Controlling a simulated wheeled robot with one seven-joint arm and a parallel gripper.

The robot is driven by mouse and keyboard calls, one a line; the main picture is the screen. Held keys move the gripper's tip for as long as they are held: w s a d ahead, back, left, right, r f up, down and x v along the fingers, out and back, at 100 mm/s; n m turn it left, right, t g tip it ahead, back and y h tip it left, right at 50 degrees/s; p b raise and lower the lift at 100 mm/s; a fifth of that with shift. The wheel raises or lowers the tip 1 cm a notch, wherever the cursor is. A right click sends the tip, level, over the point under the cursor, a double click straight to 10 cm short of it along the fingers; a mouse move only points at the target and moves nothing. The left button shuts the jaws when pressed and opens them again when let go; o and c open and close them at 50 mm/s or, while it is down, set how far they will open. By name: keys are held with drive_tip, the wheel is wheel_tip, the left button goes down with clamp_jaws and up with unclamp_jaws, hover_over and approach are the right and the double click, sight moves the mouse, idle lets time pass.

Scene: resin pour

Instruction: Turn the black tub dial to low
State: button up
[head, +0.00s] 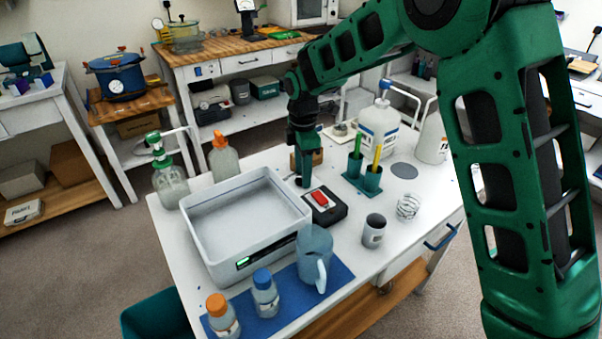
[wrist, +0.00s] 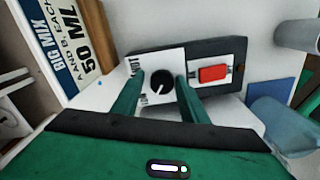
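The black dial (wrist: 162,82) shows in the wrist view on a white plate (wrist: 160,60) at one end of a black control box (wrist: 222,58). Its white pointer mark points toward the lower left of the picture. Dark lettering on the plate is partly covered by my left finger and is hard to read. My gripper (wrist: 161,88) is open, with one green finger on each side of the dial and small gaps showing. In the head view my gripper (head: 303,182) points down at the box (head: 330,213) and hides the dial. The white tub (head: 210,250) stands left of it.
A red switch (head: 320,198) sits on the same box. A lettered sign (wrist: 68,40) is close on the left in the wrist view.

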drive_tip(key=shift+o, duration=0.5)
drive_tip(key=shift+s+a, duration=0.1)
drive_tip(key=shift+r, duration=0.2)
wheel_tip(320, 180, up, 10)
drive_tip(key=shift+r, duration=0.15)
